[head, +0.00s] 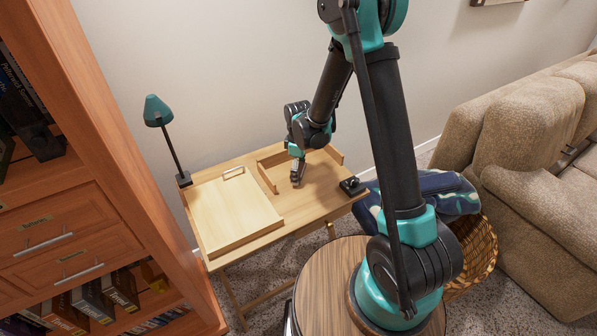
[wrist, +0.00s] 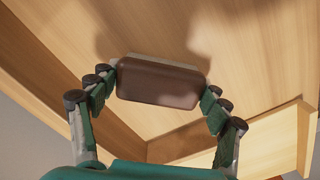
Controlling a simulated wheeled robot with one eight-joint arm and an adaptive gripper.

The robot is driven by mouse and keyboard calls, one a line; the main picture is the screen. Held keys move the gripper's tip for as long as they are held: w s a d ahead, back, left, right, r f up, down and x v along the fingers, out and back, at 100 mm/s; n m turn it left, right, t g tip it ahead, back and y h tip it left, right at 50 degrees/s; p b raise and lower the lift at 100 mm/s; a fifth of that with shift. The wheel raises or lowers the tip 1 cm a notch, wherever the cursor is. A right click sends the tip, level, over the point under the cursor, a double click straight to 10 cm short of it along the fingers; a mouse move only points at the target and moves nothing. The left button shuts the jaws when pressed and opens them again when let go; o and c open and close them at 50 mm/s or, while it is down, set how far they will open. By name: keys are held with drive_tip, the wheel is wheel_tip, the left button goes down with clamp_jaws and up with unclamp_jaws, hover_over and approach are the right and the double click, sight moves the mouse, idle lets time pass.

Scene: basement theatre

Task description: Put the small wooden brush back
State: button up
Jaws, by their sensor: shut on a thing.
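The small wooden brush (wrist: 158,84) is a dark brown rounded block with a pale edge along its far side. In the wrist view it lies crosswise between the two fingers of my gripper (wrist: 160,90), which touch its two ends. In the head view my gripper (head: 298,180) points down over the right part of the wooden desk (head: 262,236), by a low-walled wooden organizer (head: 268,172). The brush is too small to make out there. Whether it touches the desk top I cannot tell.
A pale drawing board (head: 232,212) covers the desk's left part. A teal lamp (head: 157,108) stands at the back left corner. A small black object (head: 352,186) sits at the right edge. A bookcase (head: 110,200) stands left, a basket (head: 478,245) and sofa (head: 530,130) right.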

drive_tip(key=shift+f, duration=0.15)
drive_tip(key=o, duration=1.2)
wheel_tip(320, 180, up, 12)
drive_tip(key=s+d+m+t, duration=0.1)
drive_tip(key=s+d+m, duration=0.4)
drive_tip(key=d, duration=0.3)
drive_tip(key=s+d+r+m+t, duration=0.1)
drive_tip(key=s+d+m, duration=0.4)
drive_tip(key=s+d, duration=0.2)
drive_tip(key=s+d+r+m+t, duration=0.1)
drive_tip(key=s+d+m+t, duration=0.1)
drive_tip(key=s+d+m, duration=0.3)
drive_tip(key=shift+s+d+m, duration=0.2)
drive_tip(key=shift+s+d, duration=0.4)
drive_tip(key=shift+d, duration=0.35)
drive_tip(key=shift+s+d+m, duration=0.2)
drive_tip(key=shift+s+d, duration=0.35)
drive_tip(key=shift+d, duration=0.35)
